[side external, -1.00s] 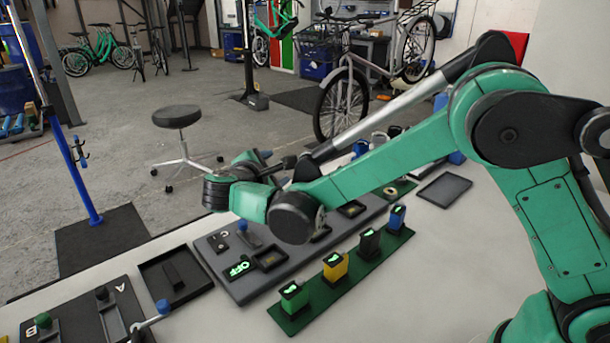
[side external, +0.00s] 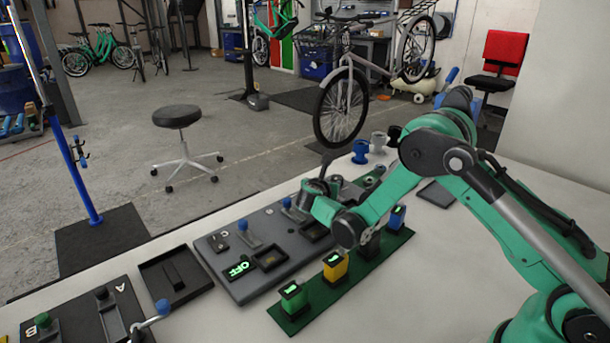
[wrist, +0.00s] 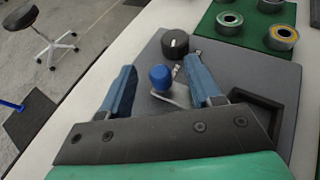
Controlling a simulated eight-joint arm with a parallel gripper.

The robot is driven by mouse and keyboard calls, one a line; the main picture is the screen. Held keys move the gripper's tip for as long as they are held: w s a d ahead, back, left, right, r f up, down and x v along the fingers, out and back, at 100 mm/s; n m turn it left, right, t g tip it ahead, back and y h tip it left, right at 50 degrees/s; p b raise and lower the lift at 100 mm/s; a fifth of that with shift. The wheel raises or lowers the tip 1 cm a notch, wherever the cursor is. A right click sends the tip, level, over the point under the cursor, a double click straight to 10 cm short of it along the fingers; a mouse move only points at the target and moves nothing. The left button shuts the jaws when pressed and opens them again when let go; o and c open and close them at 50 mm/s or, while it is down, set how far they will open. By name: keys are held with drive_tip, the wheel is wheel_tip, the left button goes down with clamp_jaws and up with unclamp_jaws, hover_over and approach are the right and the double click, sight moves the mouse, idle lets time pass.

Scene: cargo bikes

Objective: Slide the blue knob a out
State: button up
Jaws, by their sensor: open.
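A blue knob (wrist: 160,77) stands on a pale lever on the grey panel (wrist: 148,52), between the spread fingers of my gripper (wrist: 159,64) in the wrist view. The fingers are open, with gaps on both sides of the knob. In the side view my gripper (side external: 313,196) is low over the grey panel (side external: 225,274), just right of a blue knob (side external: 287,202). Another blue knob (side external: 242,225) stands farther left on that panel. I cannot read a letter beside the knob between my fingers.
A black dial (wrist: 175,43) sits just beyond the knob. A dark recessed tray (wrist: 283,118) is to the right. A green strip (side external: 290,322) with several coloured blocks lies in front of the panel. Another black tray (side external: 206,281) lies left of the panel.

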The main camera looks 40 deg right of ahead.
clamp_jaws()
idle(1.4)
